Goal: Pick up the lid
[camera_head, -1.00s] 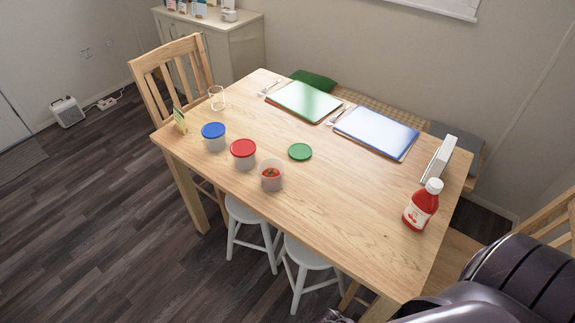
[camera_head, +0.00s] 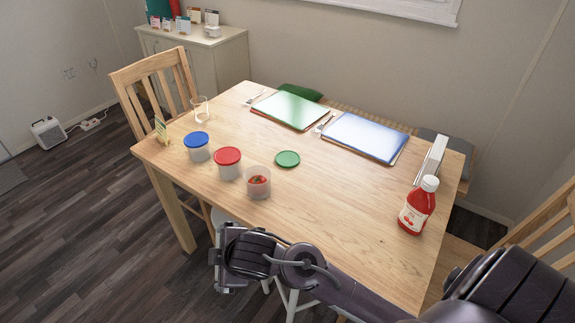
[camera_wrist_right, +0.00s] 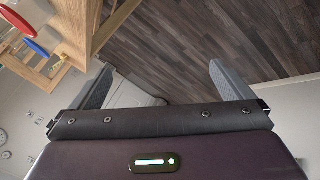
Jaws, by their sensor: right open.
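The green lid (camera_head: 287,158) lies flat on the table, just right of an open clear tub (camera_head: 258,182) with red contents. A tub with a red lid (camera_head: 228,156) and a tub with a blue lid (camera_head: 196,139) stand to its left, closed. My right gripper (camera_head: 226,258) is at the table's near edge, in front of and below the tubs, apart from the green lid. In the right wrist view the two fingers (camera_wrist_right: 160,80) stand wide apart with nothing between them. My left gripper is not in view.
A red sauce bottle (camera_head: 417,206) and a napkin holder (camera_head: 431,160) stand at the table's right. A glass (camera_head: 200,108) stands at the far left. The table's middle is clear. A stool is under the near edge.

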